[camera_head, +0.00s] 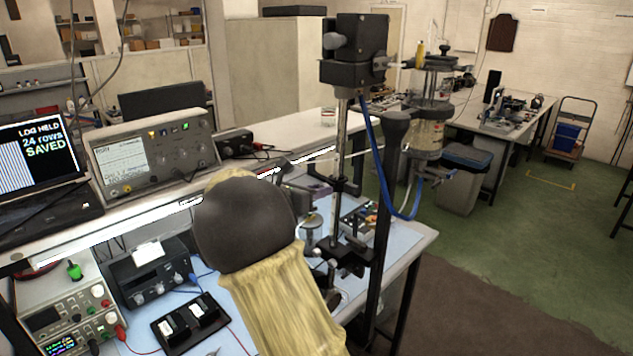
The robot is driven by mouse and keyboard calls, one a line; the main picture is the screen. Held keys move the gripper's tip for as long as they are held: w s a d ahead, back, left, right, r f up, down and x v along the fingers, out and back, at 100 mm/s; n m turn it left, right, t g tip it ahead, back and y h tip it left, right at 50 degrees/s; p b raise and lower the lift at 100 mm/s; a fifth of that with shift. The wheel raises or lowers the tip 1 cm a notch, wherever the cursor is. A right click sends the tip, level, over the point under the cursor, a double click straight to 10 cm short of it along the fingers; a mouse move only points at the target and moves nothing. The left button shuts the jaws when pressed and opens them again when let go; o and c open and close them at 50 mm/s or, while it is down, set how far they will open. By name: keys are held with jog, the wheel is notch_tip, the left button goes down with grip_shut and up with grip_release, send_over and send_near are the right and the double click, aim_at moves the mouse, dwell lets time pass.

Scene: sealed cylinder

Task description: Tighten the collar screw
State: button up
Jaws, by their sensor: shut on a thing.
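A black upright stand with a motor-like head (355,52) rises from the blue-topped bench, with a metal column (342,125) below the head. A dark clamp or collar (346,186) sits partway down the column. I cannot make out a screw on it. A dark base block (348,258) is at the column's foot. My arm, with a dark rounded joint and a yellowish sleeve, fills the lower middle and covers part of the bench left of the stand. I cannot make out my gripper, so its hold is hidden.
A blue hose (378,165) hangs beside the stand. A black post (385,215) stands at its right. A glass cylinder apparatus (430,105) is behind. Instruments (150,155) and a laptop (45,160) line the left shelf. Green floor (540,240) is open at right.

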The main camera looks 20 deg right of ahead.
jog(key=shift+d, duration=0.15)
dwell(0.3)
jog(key=o, duration=0.8)
jog(key=shift+c, duration=0.2)
jog(key=shift+o, duration=1.2)
jog(key=shift+w+d, duration=0.15)
jog(key=shift+d, duration=0.05)
jog(key=b+v, duration=0.4)
jog(key=v, duration=1.3)
jog(key=shift+a+b, duration=0.3)
jog(key=shift+b, duration=0.1)
